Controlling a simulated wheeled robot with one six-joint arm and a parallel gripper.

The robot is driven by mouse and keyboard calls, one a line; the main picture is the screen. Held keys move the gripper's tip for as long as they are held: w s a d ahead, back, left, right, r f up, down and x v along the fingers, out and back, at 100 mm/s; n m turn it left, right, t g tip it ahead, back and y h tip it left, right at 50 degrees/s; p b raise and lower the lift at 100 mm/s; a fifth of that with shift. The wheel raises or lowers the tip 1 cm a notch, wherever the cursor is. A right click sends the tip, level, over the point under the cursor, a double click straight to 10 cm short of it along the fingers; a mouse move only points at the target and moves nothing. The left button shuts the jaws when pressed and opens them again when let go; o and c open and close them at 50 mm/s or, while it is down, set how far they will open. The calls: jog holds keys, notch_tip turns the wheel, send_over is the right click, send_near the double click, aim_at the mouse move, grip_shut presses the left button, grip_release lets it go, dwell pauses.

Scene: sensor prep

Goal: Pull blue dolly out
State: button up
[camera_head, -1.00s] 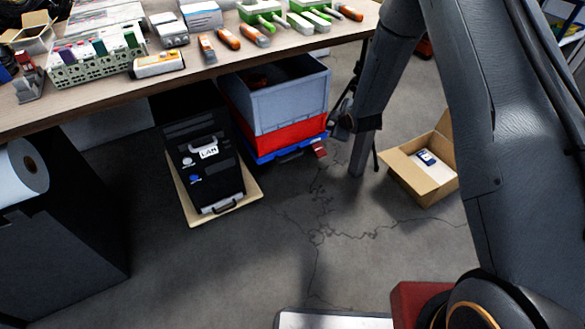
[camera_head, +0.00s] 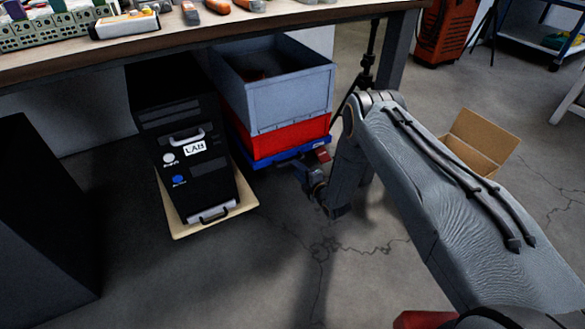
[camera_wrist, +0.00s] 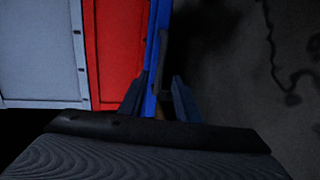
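The blue dolly (camera_head: 284,156) stands on the floor under the table, beneath a red crate (camera_head: 290,138) and a grey crate (camera_head: 290,100). My gripper (camera_head: 308,170) is low at the dolly's front right corner. In the wrist view, the fingers (camera_wrist: 160,77) stand apart on either side of the blue edge and bar. A gap shows at the right finger. Contact is hard to tell.
A black computer case (camera_head: 185,150) on a beige board (camera_head: 205,226) stands just left of the dolly. The table (camera_head: 130,52) is overhead. An open cardboard box (camera_head: 480,140) lies at right. The floor (camera_head: 290,270) in front is clear.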

jog(key=shift+b+x, duration=1.1)
jog(key=shift+x, duration=1.5)
jog(key=shift+d, duration=0.1)
grip_shut()
